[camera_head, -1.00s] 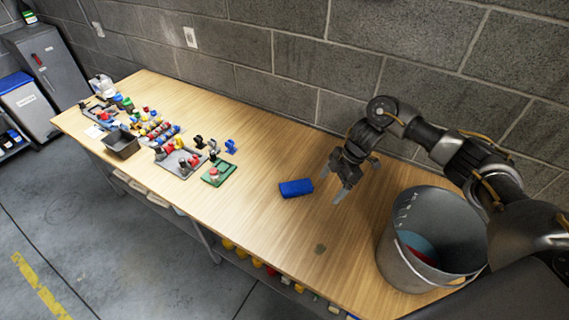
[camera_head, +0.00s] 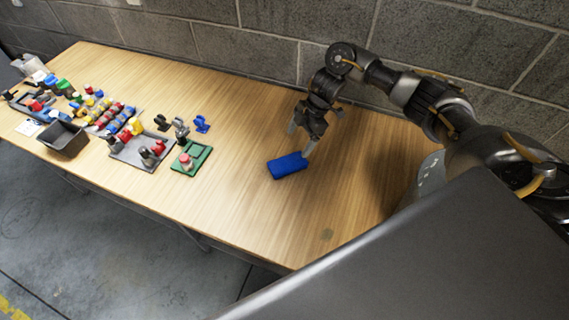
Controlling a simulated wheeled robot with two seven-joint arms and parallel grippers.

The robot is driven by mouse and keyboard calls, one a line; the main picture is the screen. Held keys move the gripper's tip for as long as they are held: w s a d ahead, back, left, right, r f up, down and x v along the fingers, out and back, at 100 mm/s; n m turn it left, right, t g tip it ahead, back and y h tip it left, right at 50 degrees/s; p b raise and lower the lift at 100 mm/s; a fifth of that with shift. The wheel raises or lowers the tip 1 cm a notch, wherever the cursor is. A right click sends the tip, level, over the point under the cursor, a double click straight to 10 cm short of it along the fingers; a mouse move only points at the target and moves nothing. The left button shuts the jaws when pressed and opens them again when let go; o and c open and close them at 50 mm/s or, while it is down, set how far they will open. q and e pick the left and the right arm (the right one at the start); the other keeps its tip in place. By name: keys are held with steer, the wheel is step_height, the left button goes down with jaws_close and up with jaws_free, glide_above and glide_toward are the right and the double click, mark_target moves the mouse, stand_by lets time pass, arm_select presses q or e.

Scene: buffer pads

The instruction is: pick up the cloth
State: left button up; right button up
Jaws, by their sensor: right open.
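The cloth (camera_head: 287,166) is a folded blue block lying flat on the wooden table. My right gripper (camera_head: 299,144) is open just behind the cloth, fingers pointing down. Its right fingertip shows close to the cloth's upper right edge; I cannot tell whether it touches. The other finger stands behind and to the left of it. Nothing shows between the fingers. My left gripper is not in view.
The wooden table (camera_head: 240,215) has free room around the cloth. A green tray (camera_head: 191,158), a grey board (camera_head: 140,150) with coloured parts and a dark bin (camera_head: 64,138) stand to the left. A metal bucket (camera_head: 428,178) is partly hidden at right. A block wall (camera_head: 270,40) runs behind.

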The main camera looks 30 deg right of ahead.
mark_target(289, 162)
steer(key=x, duration=0.2)
steer(key=s+x, duration=0.1)
steer(key=x, duration=0.1)
steer(key=shift+f, duration=0.1)
steer(key=shift+w+a+f, duration=0.1)
steer(key=shift+w+f, duration=0.05)
steer(key=shift+f, duration=0.05)
steer(key=shift+a+f+p, duration=0.1)
steer(key=shift+f+p, duration=0.05)
steer(key=shift+p, duration=0.3)
steer(key=p+x, duration=0.1)
steer(key=x, duration=0.2)
steer(key=shift+a+f, duration=0.1)
steer(key=shift+f, duration=0.2)
steer(key=shift+a+f, duration=0.15)
steer(key=shift+f, duration=0.4)
steer(key=c, duration=1.2)
steer(key=shift+r, duration=0.15)
